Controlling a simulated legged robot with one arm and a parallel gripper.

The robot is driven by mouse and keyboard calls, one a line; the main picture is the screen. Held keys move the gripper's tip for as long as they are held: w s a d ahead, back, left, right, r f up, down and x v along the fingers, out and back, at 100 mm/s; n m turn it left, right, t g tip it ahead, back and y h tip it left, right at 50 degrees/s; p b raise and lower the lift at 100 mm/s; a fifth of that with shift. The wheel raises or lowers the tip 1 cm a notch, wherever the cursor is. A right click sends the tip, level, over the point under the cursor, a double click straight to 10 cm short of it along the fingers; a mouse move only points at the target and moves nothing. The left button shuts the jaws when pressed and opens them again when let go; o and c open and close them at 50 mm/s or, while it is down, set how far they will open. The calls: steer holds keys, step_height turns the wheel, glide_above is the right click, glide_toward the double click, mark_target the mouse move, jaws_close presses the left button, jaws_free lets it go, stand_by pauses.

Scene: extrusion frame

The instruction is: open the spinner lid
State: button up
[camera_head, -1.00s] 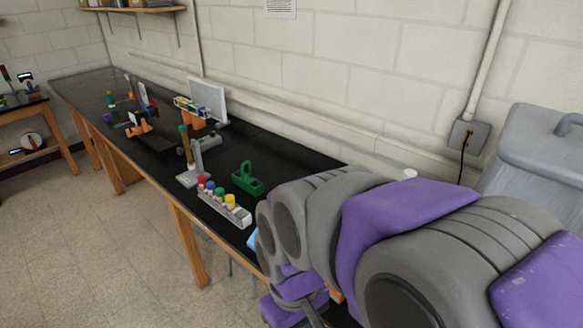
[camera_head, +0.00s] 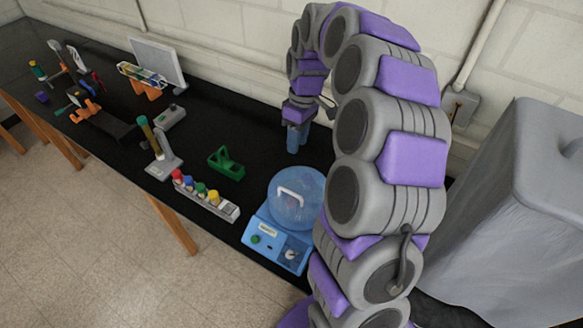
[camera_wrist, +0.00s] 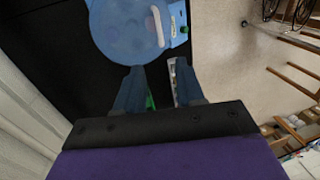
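The spinner is a light blue box (camera_head: 277,243) with a front panel of knobs, near the front edge of the black bench. Its round translucent blue lid (camera_head: 312,211) lies closed on top and carries a white handle (camera_head: 290,196). In the wrist view the lid (camera_wrist: 122,38) and its handle (camera_wrist: 157,27) show beyond my fingertips. My gripper (camera_head: 297,145) points down over the bench behind the lid, apart from it. In the wrist view my gripper (camera_wrist: 159,68) has its two blue fingers spread with nothing between them. My arm hides the lid's right edge in the head view.
A rack (camera_head: 207,200) with colored caps and a green holder (camera_head: 226,163) stand left of the spinner. A grey microscope-like stand (camera_head: 161,157) is farther left. A grey covered bin (camera_head: 500,205) is at right. Bare bench lies between the green holder and my gripper.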

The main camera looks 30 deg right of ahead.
steer(key=p, duration=0.3)
glide_above(292, 198)
step_height(292, 198, down, 17)
steer(key=shift+w+r, duration=0.1)
steer(key=shift+b, duration=0.3)
steer(key=shift+a, duration=0.1)
jaws_close()
stand_by(1.1)
